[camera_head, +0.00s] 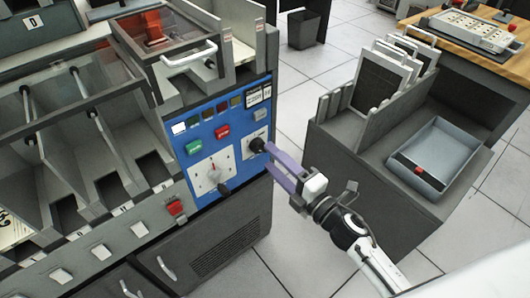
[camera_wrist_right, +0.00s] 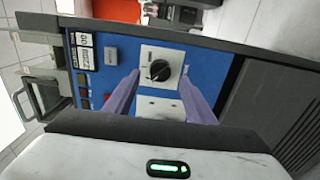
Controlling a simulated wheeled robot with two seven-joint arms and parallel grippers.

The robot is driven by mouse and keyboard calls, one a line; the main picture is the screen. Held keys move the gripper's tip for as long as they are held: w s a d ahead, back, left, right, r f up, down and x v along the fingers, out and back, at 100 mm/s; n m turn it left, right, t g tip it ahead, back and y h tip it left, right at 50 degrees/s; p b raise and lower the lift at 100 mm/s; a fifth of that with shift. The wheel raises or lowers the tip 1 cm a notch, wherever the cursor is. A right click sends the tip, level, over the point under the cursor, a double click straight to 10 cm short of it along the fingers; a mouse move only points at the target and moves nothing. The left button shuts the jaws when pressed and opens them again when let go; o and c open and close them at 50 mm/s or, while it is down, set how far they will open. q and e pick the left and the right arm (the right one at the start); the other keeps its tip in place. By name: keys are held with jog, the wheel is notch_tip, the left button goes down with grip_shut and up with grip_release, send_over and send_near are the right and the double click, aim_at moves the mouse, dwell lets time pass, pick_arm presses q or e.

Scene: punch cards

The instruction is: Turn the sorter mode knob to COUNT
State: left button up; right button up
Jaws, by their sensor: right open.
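The sorter's blue control panel (camera_head: 232,130) faces right in the head view. A black mode knob (camera_head: 256,145) sits on a small white plate at the panel's right side. In the right wrist view the knob (camera_wrist_right: 159,70) lies between and beyond the fingertips, with a light pointer line; the plate's lettering is too small to read. My right gripper (camera_head: 268,159) is open, its two purple fingers pointing at the knob. In the wrist view the fingers (camera_wrist_right: 161,77) stand either side of it; contact cannot be told. My left gripper is not in view.
A grey cart with a tray (camera_head: 433,158) stands right. Card pockets (camera_head: 85,150) are left.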

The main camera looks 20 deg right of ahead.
aim_at(263, 151)
jog(key=shift+x, duration=2)
jog(key=c, duration=1)
jog(key=shift+c, duration=0.2)
